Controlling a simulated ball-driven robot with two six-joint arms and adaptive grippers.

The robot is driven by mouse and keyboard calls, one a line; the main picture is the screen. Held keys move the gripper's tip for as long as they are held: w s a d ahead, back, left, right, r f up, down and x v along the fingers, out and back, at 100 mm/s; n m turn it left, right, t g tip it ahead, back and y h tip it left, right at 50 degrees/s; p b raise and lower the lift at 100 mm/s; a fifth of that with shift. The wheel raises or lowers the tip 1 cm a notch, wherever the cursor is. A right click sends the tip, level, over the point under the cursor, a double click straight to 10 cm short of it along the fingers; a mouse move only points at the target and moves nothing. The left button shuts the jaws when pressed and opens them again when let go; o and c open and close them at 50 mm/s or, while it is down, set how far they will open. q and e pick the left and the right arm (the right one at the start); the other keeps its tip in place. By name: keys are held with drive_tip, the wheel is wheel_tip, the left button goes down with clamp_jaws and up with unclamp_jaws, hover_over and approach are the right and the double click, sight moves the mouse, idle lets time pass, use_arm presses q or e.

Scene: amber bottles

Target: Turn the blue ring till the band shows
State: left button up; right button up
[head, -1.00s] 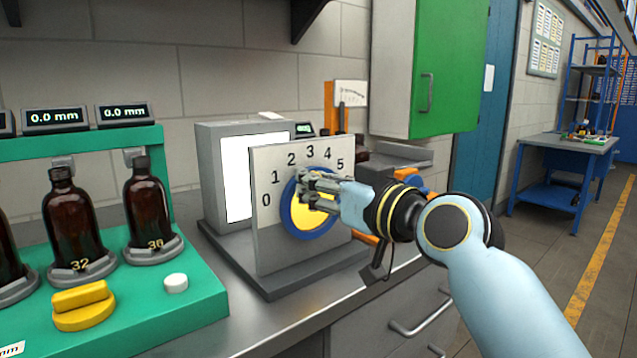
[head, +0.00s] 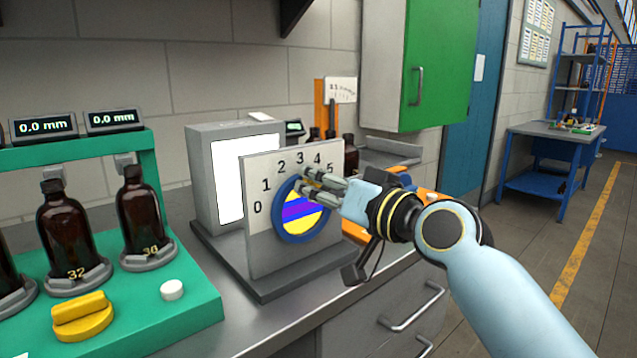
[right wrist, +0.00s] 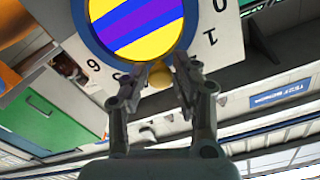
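The blue ring (head: 279,221) is on the upright white panel. The yellow disc inside it shows a slanted purple-blue band (head: 302,208). In the right wrist view, the ring (right wrist: 82,30) and striped band (right wrist: 140,25) are at the top. My right gripper (head: 306,184) is at the ring's upper right part, in front of the panel. Its fingers stand apart in the right wrist view (right wrist: 161,68), with a small yellowish knob (right wrist: 160,77) between them; whether they touch it is unclear. My left gripper is not in view.
The numbered panel (head: 258,250) stands on a grey base on the bench. On the left, a green stand (head: 190,318) holds amber bottles (head: 66,225) and a yellow knob (head: 82,318). A white-fronted box (head: 228,180) is behind the panel.

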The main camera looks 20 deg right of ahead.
drive_tip(key=o, duration=0.3)
drive_tip(key=shift+s, duration=0.1)
drive_tip(key=v, duration=1.1)
drive_tip(key=shift+s+d, duration=0.15)
drive_tip(key=shift+s, duration=0.25)
